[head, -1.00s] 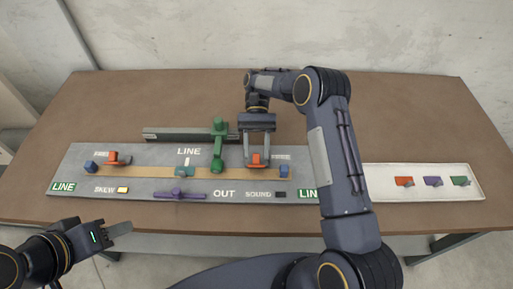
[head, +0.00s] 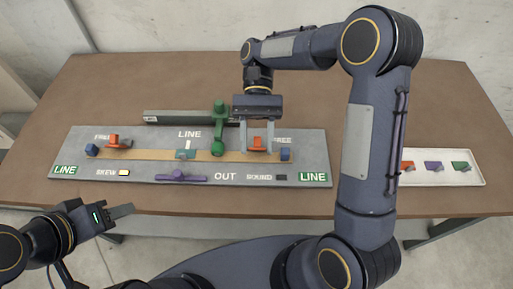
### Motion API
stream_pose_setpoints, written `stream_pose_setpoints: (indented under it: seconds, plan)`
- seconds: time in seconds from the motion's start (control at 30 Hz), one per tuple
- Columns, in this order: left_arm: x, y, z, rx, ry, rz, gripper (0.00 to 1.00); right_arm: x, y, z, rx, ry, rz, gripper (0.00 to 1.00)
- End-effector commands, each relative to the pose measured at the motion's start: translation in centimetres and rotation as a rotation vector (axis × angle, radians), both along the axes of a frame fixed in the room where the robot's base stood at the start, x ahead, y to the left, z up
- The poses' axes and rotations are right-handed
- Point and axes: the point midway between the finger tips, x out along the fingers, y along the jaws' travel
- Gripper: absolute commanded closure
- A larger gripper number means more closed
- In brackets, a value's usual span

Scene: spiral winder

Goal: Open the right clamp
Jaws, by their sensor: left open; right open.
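The right clamp is an orange block (head: 257,144) at the right end of the tan strip (head: 150,155) on the grey board. My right gripper (head: 257,150) points down over it from behind, open, with one finger on each side of the block. I cannot tell whether the fingers touch it. A similar orange clamp (head: 119,141) sits near the left end of the strip. My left gripper (head: 122,211) is open and empty, off the table's front edge at lower left.
A green post (head: 218,135) stands just left of my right gripper, by a dark green bar (head: 178,117). Blue blocks (head: 285,154) cap the strip. A purple handle (head: 181,177) lies in front. A white tray (head: 470,180) with small coloured pieces is at right, partly behind my arm.

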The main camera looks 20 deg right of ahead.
Motion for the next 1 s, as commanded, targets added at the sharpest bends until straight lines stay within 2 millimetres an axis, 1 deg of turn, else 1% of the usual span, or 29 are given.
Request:
stream_pose_setpoints:
  seconds: [0.03, 0.1, 0.27, 0.87, 1.0]
  plan:
    - [0.0, 0.0, -0.2, 0.0, 0.0, 0.0, 0.58, -0.8, 0.2, 0.3, 0.001, -0.002, 0.002, 0.58]
    - [0.0, 0.0, -0.3, 0.0, 0.0, 0.0, 0.58, -1.5, 0.4, 0.7, 0.0, -0.002, 0.001, 0.58]
    - [0.0, 0.0, -0.4, 0.0, 0.0, 0.0, 0.58, -2.5, 0.7, 1.2, 0.0, 0.0, 0.0, 0.58]
    - [0.0, 0.0, -0.4, 0.0, 0.0, 0.0, 0.58, -2.7, 0.7, 1.3, 0.001, -0.004, -0.001, 0.58]
    - [0.0, 0.0, -0.4, 0.0, 0.0, 0.0, 0.58, -3.2, -0.2, 2.0, 0.024, -0.09, -0.03, 0.58]
